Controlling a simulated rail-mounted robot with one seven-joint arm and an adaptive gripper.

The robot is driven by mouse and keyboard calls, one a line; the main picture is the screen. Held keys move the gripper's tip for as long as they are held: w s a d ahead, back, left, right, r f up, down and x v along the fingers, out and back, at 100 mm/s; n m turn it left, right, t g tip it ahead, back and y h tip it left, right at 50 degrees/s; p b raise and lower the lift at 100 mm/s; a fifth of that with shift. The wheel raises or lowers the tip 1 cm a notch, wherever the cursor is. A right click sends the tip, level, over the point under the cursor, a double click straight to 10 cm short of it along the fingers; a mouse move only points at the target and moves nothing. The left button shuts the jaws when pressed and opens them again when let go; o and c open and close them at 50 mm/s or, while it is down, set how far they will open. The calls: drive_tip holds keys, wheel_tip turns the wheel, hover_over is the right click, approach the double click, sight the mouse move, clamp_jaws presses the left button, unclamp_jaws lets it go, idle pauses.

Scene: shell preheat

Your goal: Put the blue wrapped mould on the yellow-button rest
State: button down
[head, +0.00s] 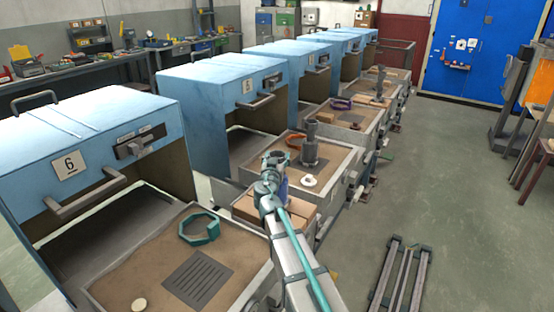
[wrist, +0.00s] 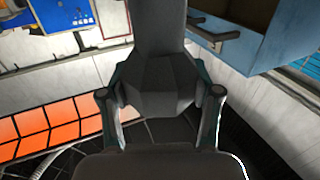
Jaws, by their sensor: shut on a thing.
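My gripper (head: 271,170) is over the near edge of the second tray from the front in the head view. In the wrist view its fingers (wrist: 160,108) are shut on a dark grey faceted mould (wrist: 162,72), one finger on each side. A small patch of blue (head: 282,187) shows just beside the gripper in the head view; the held mould is otherwise mostly hidden there. A pale yellowish button (head: 139,304) lies at the near corner of tray 6, beside a dark slotted rest plate (head: 198,279), which is bare.
A teal ring (head: 199,226) lies on tray 6. The second tray (head: 337,168) bears an upright grey mould (head: 310,149), a white disc (head: 308,181) and a brown ring (head: 295,140). Blue ovens line the left. Grey rails (head: 402,278) lie on the floor at right.

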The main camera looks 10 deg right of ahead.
drive_tip(key=shift+f, duration=0.45)
drive_tip(key=shift+c, duration=1.2)
unclamp_jaws()
drive_tip(key=shift+r, duration=0.25)
drive_tip(key=b+v, duration=0.2)
drive_tip(key=v, duration=1)
drive_tip(key=shift+b, duration=0.4)
drive_tip(key=shift+f, duration=0.1)
